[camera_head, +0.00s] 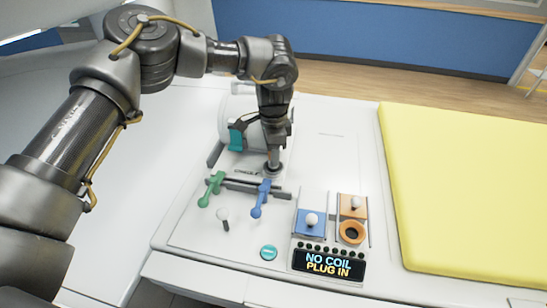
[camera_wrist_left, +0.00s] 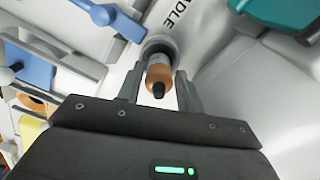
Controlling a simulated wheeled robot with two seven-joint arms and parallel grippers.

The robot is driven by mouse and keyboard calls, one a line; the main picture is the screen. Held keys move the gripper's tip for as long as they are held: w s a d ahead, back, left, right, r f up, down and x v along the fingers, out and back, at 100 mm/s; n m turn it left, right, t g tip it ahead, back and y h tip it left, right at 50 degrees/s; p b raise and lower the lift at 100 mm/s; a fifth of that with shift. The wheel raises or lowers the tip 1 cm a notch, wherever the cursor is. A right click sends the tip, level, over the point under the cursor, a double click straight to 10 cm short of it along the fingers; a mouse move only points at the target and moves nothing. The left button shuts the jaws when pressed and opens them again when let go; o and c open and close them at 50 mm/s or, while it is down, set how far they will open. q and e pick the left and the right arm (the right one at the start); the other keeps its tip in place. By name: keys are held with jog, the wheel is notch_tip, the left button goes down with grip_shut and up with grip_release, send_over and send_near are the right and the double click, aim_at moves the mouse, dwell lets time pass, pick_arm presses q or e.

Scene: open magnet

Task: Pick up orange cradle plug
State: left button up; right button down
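The orange cradle plug (camera_wrist_left: 158,77) shows in the left wrist view as a tan-orange cylinder with a black tip. It sits at a round grey socket beside printed lettering ending in "DLE". My left gripper (camera_wrist_left: 160,88) is open, with one finger on each side of the plug and a small gap showing on both sides. In the head view my left gripper (camera_head: 273,155) points down over the round grey socket (camera_head: 272,171) and hides the plug. My right gripper is in neither view.
Green (camera_head: 212,189) and blue (camera_head: 262,198) levers stand just in front of the socket. A teal part (camera_head: 237,138) is close by on the left. A panel display (camera_head: 328,264) reads "NO COIL PLUG IN". A yellow pad (camera_head: 470,190) lies at right.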

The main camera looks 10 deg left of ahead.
pick_arm(q)
jog(key=shift+f, duration=0.3)
jog(key=shift+c, duration=0.5)
grip_shut()
jog(key=shift+r, duration=0.15)
